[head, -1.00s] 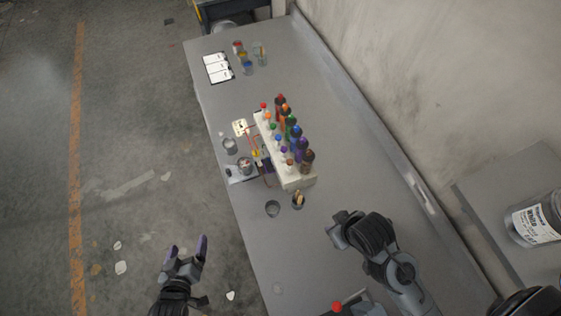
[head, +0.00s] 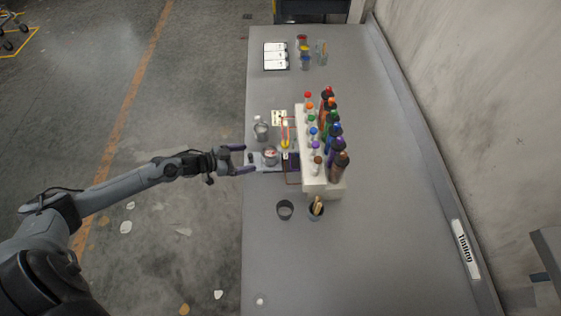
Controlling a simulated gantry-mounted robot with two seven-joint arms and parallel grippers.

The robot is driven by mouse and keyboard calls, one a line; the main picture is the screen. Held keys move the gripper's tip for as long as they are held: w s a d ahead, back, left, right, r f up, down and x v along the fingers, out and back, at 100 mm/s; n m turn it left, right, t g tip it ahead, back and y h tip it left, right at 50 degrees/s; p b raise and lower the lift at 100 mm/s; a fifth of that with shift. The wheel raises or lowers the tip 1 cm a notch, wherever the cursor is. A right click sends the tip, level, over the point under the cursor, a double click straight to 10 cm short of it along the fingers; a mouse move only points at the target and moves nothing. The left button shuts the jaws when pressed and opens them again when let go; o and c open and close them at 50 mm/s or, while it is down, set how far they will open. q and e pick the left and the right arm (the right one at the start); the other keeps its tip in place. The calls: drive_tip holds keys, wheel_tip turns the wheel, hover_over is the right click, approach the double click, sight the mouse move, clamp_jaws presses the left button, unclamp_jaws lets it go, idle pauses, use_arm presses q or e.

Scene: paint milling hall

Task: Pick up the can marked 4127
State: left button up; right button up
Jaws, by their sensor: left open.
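No marking 4127 is legible in the head view. A small metal can (head: 270,157) with reddish contents stands on a flat plate-like device at the table's left edge. A second grey can (head: 261,132) stands just behind it. My left gripper (head: 246,159) reaches in from the left, over the table's left edge. Its fingers are open and point right at the can on the device, with a small gap and nothing between them. My right gripper is not in view.
A white rack (head: 311,180) of bottles with coloured caps stands right of the cans. A dark cup (head: 285,210) and a cup with sticks (head: 316,210) stand in front. Coloured jars (head: 304,50) and a white chart (head: 276,56) lie farther back. The table's (head: 350,255) front is mostly clear.

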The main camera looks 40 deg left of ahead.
sight(275, 151)
use_arm(q)
drive_tip(key=shift+w, duration=0.45)
drive_tip(key=x, duration=0.4)
drive_tip(key=shift+r+b, duration=0.1)
drive_tip(key=shift+b, duration=0.2)
drive_tip(key=shift+a+x, duration=0.2)
drive_tip(key=shift+x, duration=3.1)
drive_tip(key=c, duration=1.1)
drive_tip(key=shift+c, duration=0.3)
drive_tip(key=shift+a+r, duration=0.1)
